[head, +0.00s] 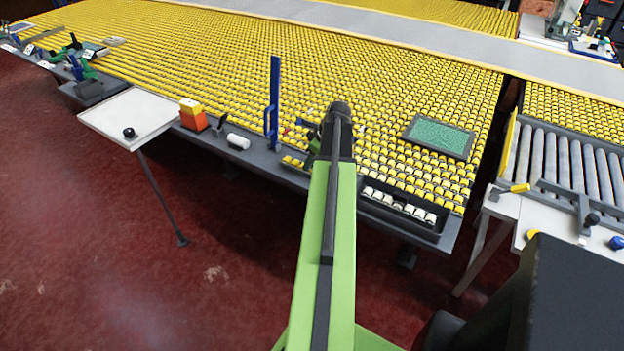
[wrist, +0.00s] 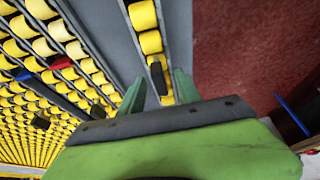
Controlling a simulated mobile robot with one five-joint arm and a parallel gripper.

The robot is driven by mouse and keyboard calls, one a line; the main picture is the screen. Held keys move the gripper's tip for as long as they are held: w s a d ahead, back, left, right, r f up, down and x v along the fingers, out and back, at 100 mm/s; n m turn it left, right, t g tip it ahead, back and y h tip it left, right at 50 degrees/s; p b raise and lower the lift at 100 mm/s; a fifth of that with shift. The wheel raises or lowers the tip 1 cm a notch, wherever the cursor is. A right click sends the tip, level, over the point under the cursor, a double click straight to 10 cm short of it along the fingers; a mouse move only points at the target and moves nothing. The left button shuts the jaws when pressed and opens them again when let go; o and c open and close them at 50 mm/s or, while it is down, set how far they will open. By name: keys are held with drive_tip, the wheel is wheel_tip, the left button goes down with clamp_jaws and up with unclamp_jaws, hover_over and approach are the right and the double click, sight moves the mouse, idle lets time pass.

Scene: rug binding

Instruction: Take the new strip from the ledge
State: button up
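A strip of yellow rollers (wrist: 146,22) in a narrow dark frame lies along the grey ledge (wrist: 112,28) in the wrist view. A black grip (wrist: 158,76) stands up from it. My gripper (wrist: 160,80) is open, its two green fingers on either side of the strip near the black grip. I cannot tell whether the fingers touch it. In the head view a bit of the yellow strip (head: 292,161) shows on the front ledge, left of my arm. My arm hides the rest of it and my fingertips there.
A black tray of white rollers (head: 402,208) sits right of my arm. A blue upright post (head: 273,105), an orange box (head: 192,115) and a white side table (head: 128,114) are to the left. A framed green panel (head: 438,136) lies on the yellow roller bed.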

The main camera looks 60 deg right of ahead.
drive_tip(key=shift+f, duration=0.1)
drive_tip(key=shift+c, duration=0.4)
clamp_jaws()
idle(0.9)
